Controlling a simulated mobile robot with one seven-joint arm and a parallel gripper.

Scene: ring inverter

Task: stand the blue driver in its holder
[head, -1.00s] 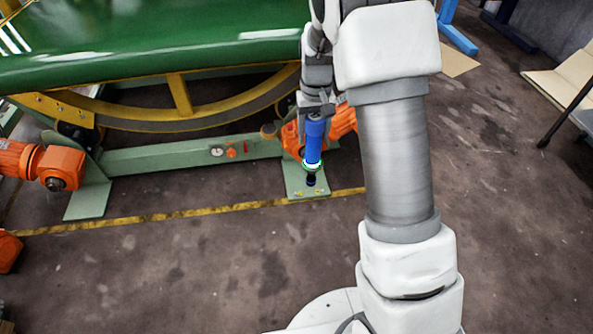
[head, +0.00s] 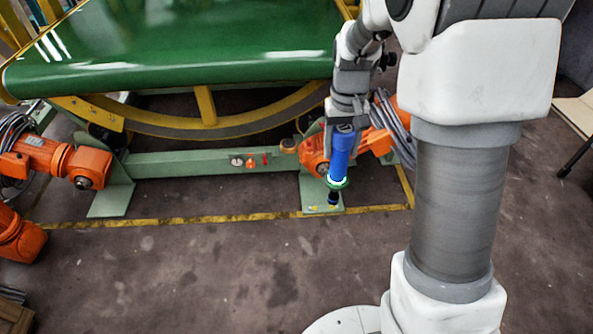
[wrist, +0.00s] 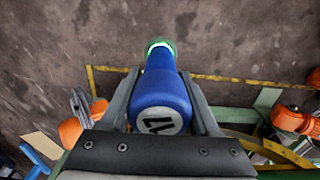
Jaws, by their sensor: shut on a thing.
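My gripper (head: 346,122) is shut on the blue driver (head: 340,158), in front of the machine's green frame. The driver hangs with its dark tip down, slightly tilted, with a glowing green-white ring near its lower end. In the wrist view the driver (wrist: 161,98) lies between my two fingers, its numbered end cap toward the camera and its ringed end away. The tip shows over a green foot plate in the head view; I cannot tell whether they touch. I cannot identify the holder with certainty; a small brown round fitting (head: 288,145) sits on the green beam.
A large green drum (head: 190,50) on a yellow curved frame fills the back. Orange motors stand at the left (head: 60,160) and behind the driver (head: 314,155). A green beam (head: 180,163) carries small controls.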

